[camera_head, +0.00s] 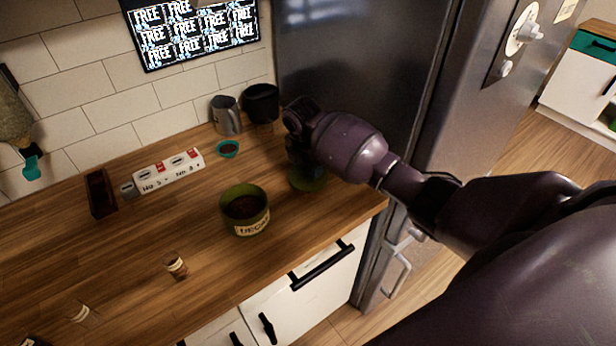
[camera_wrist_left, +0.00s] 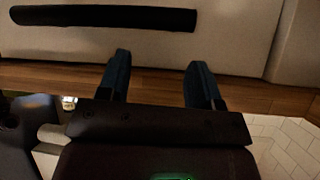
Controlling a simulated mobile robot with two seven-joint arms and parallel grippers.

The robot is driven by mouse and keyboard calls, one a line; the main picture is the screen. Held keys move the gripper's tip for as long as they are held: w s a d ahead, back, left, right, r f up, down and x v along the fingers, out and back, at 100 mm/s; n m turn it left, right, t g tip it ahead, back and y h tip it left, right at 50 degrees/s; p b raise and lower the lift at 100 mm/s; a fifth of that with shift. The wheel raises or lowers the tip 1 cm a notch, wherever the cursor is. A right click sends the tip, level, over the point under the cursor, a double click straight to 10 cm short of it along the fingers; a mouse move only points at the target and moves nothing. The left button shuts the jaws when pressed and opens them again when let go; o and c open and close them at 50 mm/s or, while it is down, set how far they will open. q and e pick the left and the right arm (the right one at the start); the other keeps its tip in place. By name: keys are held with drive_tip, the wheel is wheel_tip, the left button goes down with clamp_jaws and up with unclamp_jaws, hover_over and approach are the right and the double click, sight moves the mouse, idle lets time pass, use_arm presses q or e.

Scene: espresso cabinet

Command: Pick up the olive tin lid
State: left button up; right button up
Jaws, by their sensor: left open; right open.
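The olive tin lid (camera_head: 310,182) is a round dark-green disc lying on the wooden counter near its right end, partly hidden by my right gripper. My right gripper (camera_head: 299,168) reaches down just above and behind the lid; the picture does not show clearly whether it touches it. Its jaws are open, with the fingers dark and hard to make out. The olive tin (camera_head: 247,222) stands open to the left of the lid, with dark contents. My left gripper (camera_wrist_left: 157,64) is open and empty in the left wrist view, in front of a pale cabinet front; the head view does not show it.
A grey jug (camera_head: 226,115) and a black container (camera_head: 261,103) stand at the back. A small teal bowl (camera_head: 228,149), a white labelled block (camera_head: 168,171) and a small corked jar (camera_head: 175,266) are farther left. The fridge (camera_head: 350,60) borders the counter's right end.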

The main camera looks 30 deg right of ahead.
drive_tip(key=shift+f, duration=0.25)
drive_tip(key=shift+c, duration=0.5)
drive_tip(key=c, duration=1)
drive_tip(key=shift+o, duration=0.2)
drive_tip(key=shift+r, duration=0.1)
